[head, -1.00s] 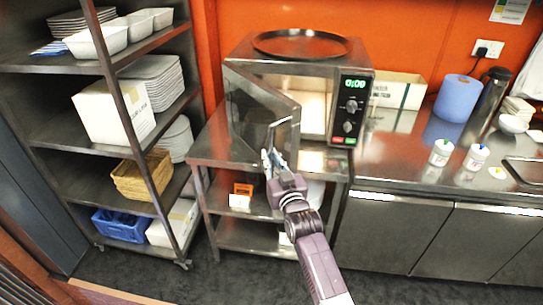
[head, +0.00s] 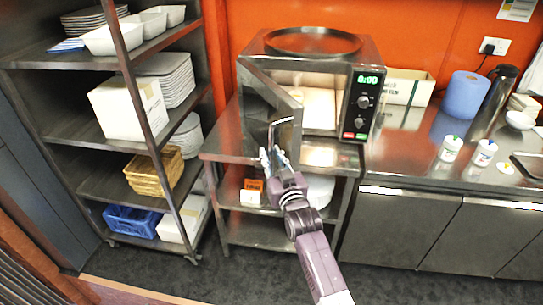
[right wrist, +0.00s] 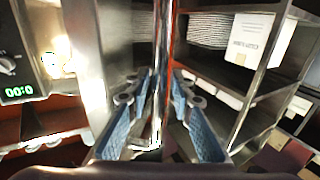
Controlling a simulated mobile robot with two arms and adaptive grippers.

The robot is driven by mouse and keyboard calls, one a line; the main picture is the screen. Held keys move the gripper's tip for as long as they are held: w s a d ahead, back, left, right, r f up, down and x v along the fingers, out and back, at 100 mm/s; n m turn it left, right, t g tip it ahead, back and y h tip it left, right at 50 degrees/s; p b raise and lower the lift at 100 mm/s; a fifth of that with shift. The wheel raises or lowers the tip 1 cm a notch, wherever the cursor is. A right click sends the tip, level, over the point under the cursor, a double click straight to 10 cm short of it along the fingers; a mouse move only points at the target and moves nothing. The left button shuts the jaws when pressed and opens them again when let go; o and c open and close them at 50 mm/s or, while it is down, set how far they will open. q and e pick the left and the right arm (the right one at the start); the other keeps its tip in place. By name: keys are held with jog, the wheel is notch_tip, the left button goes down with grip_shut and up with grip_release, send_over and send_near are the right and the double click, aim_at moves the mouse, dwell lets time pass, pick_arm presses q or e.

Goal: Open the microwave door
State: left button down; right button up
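The microwave (head: 368,80) stands on a steel table, with its control panel at the right showing green digits. Its door (head: 268,105) is hinged at the left and stands partly open, swung out toward me. The lit cavity (head: 318,95) shows behind it. My right gripper (head: 272,155) is at the lower part of the door's free edge. In the right wrist view its two blue fingers (right wrist: 160,90) stand apart, one on each side of the upright door edge (right wrist: 162,60). Whether either finger touches it is unclear. My left gripper is not in view.
A dark round tray (head: 313,42) lies on top of the microwave. A shelf rack (head: 150,105) with dishes, boxes and baskets stands at the left, near the door's side. White tubs (head: 450,148) and a blue roll (head: 467,95) are on the right counter.

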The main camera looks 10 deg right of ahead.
jog(key=shift+o, duration=0.4)
jog(key=s+d, duration=0.1)
jog(key=s, duration=1.1)
jog(key=shift+d, duration=0.2)
